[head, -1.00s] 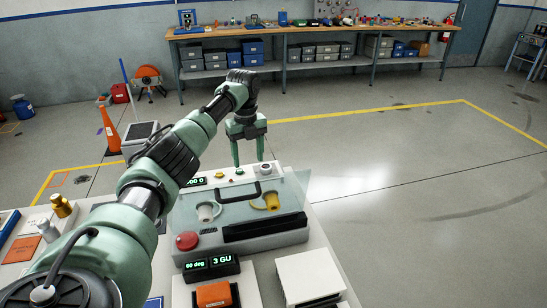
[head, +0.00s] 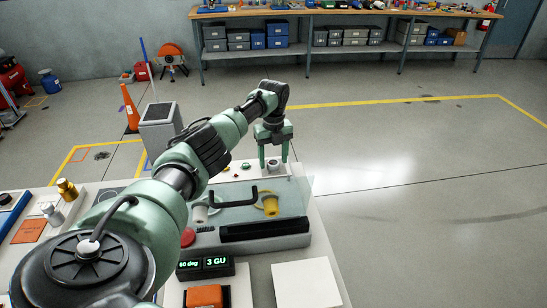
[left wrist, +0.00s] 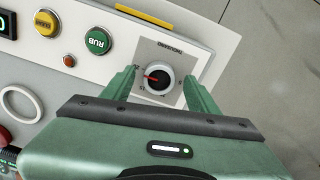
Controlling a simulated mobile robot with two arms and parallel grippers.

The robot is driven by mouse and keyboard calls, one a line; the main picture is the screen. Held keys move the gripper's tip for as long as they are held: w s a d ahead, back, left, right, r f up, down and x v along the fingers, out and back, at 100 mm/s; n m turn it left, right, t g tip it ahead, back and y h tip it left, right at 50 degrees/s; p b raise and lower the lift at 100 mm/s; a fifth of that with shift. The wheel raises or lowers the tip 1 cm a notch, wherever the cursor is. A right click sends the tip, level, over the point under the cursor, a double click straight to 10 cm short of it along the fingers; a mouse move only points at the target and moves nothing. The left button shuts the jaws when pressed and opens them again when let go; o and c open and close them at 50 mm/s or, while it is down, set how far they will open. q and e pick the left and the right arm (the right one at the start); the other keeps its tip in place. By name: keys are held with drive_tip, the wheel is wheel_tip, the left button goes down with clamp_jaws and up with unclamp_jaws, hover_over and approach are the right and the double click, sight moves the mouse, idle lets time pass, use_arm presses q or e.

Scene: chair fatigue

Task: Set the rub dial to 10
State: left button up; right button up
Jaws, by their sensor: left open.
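The pointer points left in the left wrist view. My left gripper (left wrist: 158,82) is open, with one finger on each side of the knob; I cannot tell whether they touch it. In the head view the left gripper (head: 273,160) points down over the back right of the machine, with the knob (head: 274,165) between its fingers. My right gripper is not in view.
A green RUB button (left wrist: 97,40) and a yellow button (left wrist: 46,23) sit left of the dial. A clear cover with a black handle (head: 236,198) lies in front of it. A display (head: 217,262) reads 3 GU. Open floor lies to the right.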

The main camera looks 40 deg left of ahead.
use_arm(q)
drive_tip(key=shift+f, duration=0.15)
clamp_jaws()
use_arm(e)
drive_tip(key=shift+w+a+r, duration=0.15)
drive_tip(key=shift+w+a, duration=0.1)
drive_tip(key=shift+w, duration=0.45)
